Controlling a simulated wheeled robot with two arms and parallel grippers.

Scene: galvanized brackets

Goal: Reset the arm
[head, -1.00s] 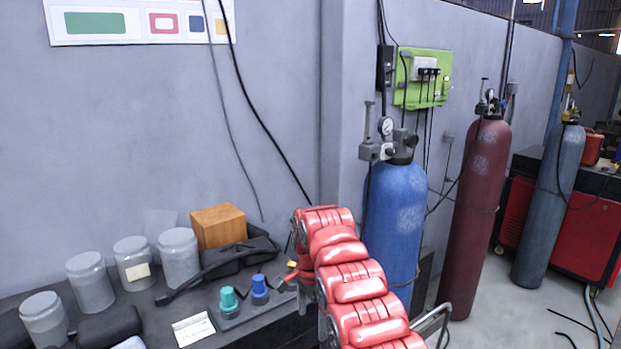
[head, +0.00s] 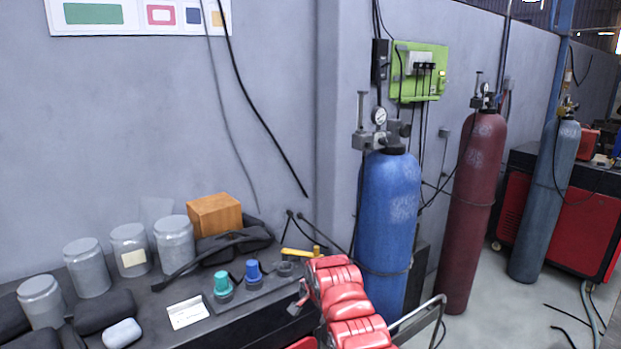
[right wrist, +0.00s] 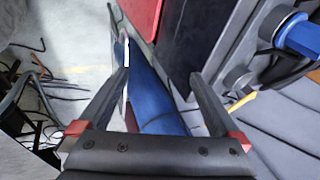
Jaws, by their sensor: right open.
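My right arm, in red segments, comes up from the bottom of the head view. Its gripper (head: 299,301) is small and partly hidden there, beside the right end of the dark bench. In the right wrist view my right gripper (right wrist: 161,75) has its two dark fingers spread wide, with nothing held between them. The blue gas cylinder (right wrist: 150,98) shows beyond the fingers. My left gripper is not in view.
The dark bench (head: 235,325) carries several grey jars (head: 174,246), a wooden block (head: 215,216), a black bag, teal (head: 222,283) and blue (head: 252,271) knobs and a yellow-handled tool (head: 300,254). Blue (head: 388,220) and maroon (head: 470,210) cylinders stand right of it.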

